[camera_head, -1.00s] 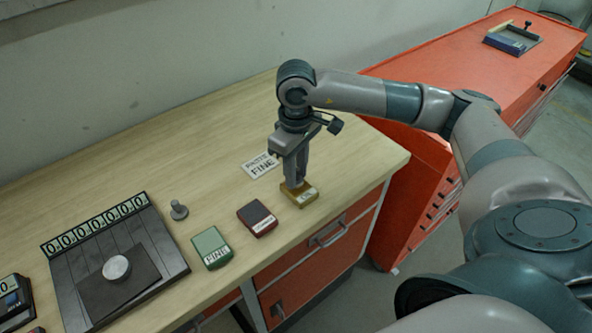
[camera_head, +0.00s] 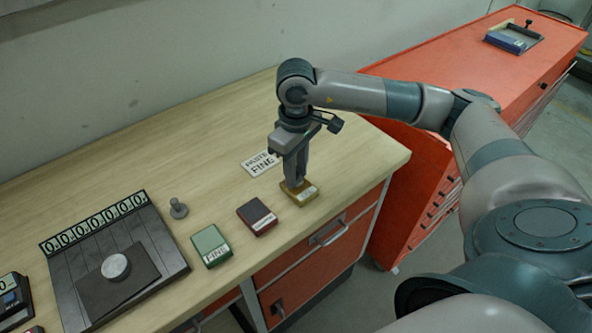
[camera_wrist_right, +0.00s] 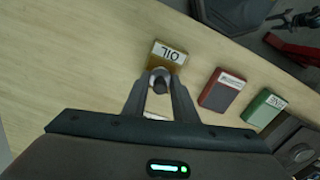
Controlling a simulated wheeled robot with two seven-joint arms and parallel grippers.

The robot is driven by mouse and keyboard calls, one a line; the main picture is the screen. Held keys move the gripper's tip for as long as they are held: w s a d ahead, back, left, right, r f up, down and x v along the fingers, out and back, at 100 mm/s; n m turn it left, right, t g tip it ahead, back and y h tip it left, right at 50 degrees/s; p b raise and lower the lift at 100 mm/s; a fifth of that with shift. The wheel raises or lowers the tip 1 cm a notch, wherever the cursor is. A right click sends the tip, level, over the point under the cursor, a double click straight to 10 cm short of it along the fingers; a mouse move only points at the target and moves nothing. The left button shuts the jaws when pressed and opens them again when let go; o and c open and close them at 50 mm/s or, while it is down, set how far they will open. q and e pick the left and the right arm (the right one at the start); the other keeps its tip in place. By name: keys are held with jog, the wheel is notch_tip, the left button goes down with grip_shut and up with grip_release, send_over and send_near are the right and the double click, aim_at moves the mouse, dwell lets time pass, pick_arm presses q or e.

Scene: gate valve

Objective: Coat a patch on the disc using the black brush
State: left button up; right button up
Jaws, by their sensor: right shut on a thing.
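My right gripper (camera_head: 296,178) points straight down over the yellow-brown pot (camera_head: 304,191), labelled OIL in the right wrist view (camera_wrist_right: 167,54). It is shut on a small round piece with a dark end (camera_wrist_right: 160,80), which I take to be the black brush. The fingers hide most of it, and I cannot tell whether its lower end touches the pot. The pale grey disc (camera_head: 116,267) lies on a dark plate (camera_head: 105,294) at the left of the bench. My left gripper is not in view.
A dark red pot (camera_head: 257,217) and a green pot (camera_head: 211,246) stand left of the yellow-brown one. A grey peg (camera_head: 178,208) stands behind them. A number strip (camera_head: 95,222) edges the plate's stand. A white label card (camera_head: 261,162) lies behind the gripper.

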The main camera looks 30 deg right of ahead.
jog(key=shift+f+b, duration=0.3)
jog(key=shift+b, duration=0.05)
dwell(0.3)
jog(key=shift+s+f+b, duration=0.1)
jog(key=shift+f+b, duration=0.05)
jog(key=shift+b, duration=0.5)
dwell(3.1)
jog(key=shift+r, duration=0.85)
jog(key=shift+r+p, duration=0.75)
jog(key=shift+r, duration=2)
jog(key=shift+a+f, duration=0.1)
jog(key=s+a+f+m+b, duration=0.1)
jog(key=a, duration=0.2)
jog(key=s+a+f+m+b, duration=0.1)
jog(key=s+a+f, duration=0.1)
jog(key=a, duration=0.1)
jog(key=s+a+f+m, duration=0.1)
jog(key=a+f, duration=0.1)
jog(key=a, duration=0.2)
jog(key=shift+s+f+m+b, duration=0.2)
jog(key=shift+m+b, duration=0.1)
jog(key=shift+b, duration=0.1)
jog(key=shift+s+a+f, duration=0.1)
jog(key=shift+s+a, duration=0.1)
jog(key=shift+a, duration=0.1)
